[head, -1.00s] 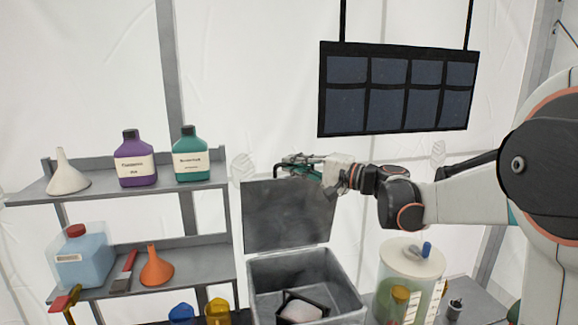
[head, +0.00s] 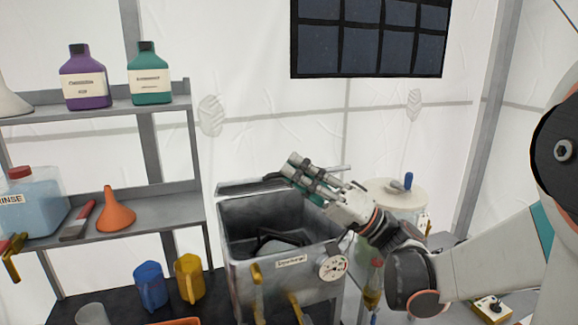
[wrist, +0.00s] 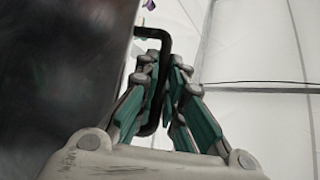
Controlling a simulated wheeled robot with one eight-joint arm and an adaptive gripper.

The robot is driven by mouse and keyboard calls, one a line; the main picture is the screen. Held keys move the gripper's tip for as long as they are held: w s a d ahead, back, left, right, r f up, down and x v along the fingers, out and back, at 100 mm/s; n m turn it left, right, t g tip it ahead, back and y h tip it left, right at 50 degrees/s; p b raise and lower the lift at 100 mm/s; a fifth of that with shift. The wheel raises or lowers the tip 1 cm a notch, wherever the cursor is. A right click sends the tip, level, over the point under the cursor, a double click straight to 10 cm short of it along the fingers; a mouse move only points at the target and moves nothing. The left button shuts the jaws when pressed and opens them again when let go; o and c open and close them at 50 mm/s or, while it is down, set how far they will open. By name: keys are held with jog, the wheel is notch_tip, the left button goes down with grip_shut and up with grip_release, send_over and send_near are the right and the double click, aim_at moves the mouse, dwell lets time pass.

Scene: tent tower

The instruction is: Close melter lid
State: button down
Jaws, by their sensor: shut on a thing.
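The melter (head: 285,283) is a grey metal box with a dial and yellow handles on its front. Its inside is visible and holds a dark object (head: 275,245). The lid (head: 250,187) shows as a thin, nearly edge-on grey strip above the opening, apart from the front rim. In the wrist view the lid (wrist: 60,70) is a dark panel on the left. Its black bent handle (wrist: 165,85) passes between the teal-padded fingers. My gripper (head: 292,168) is shut on this handle; it also shows in the wrist view (wrist: 163,95). The fingers partly cover the handle in the head view.
Shelves (head: 160,187) on the left hold bottles and an orange funnel (head: 115,210). A blue jug (head: 150,287) and a yellow jug (head: 189,278) stand left of the melter. A pale-lidded container (head: 393,195) stands behind my arm at right. A dark panel (head: 370,38) hangs above.

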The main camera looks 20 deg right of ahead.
jog(key=s+f+n+b, duration=0.1)
jog(key=f+b, duration=0.3)
jog(key=f, duration=0.1)
jog(key=s+f+n+g+y+b, duration=0.1)
jog(key=s+f+b, duration=0.1)
jog(key=f, duration=0.3)
jog(key=s+f+b, duration=0.1)
jog(key=f+b, duration=0.4)
jog(key=shift+s+f+n+y+b, duration=0.1)
jog(key=shift+s+n+y+b, duration=0.2)
jog(key=shift+s+n+y, duration=0.1)
jog(key=shift+s+f+b, duration=0.1)
jog(key=shift+f+b, duration=0.65)
jog(key=shift+f, duration=0.25)
jog(key=c, duration=2)
grip_release()
jog(key=shift+o, duration=0.2)
jog(key=v, duration=1.2)
